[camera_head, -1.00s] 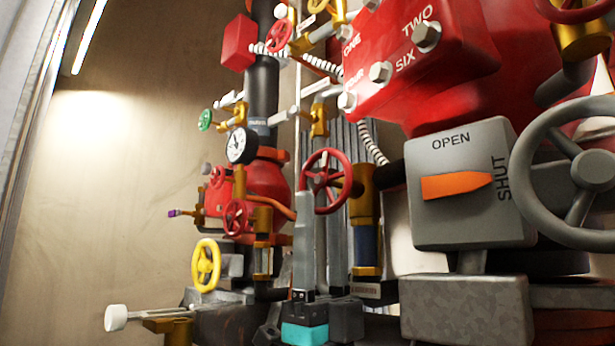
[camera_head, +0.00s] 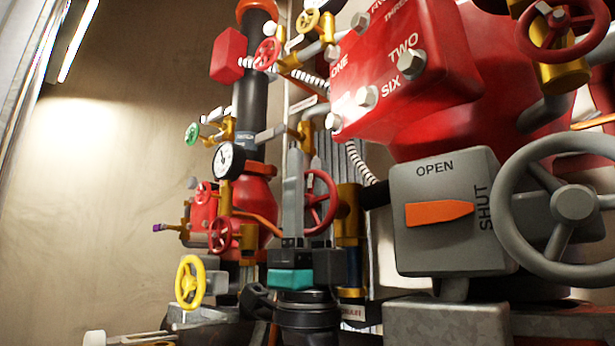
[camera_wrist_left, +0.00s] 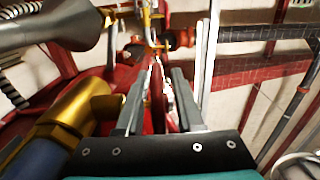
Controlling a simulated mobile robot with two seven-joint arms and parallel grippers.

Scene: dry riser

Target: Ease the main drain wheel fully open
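Several handwheels show, and I cannot read a label naming the main drain. A red wheel (camera_head: 327,205) on a brass valve (camera_head: 348,225) stands just behind my left gripper, which partly hides it. My left gripper (camera_head: 303,165) points upward, with its dark body and teal band below. A brass valve body (camera_wrist_left: 85,105) lies left of the fingers there. I cannot tell whether the gripper touches the red wheel. My right gripper is not in view.
A large grey wheel (camera_head: 575,205) and a grey OPEN/SHUT box (camera_head: 440,235) with an orange pointer (camera_head: 439,213) stand right. A yellow wheel (camera_head: 190,282), a smaller red wheel (camera_head: 223,236) and a gauge (camera_head: 228,161) stand left. The far left wall is bare.

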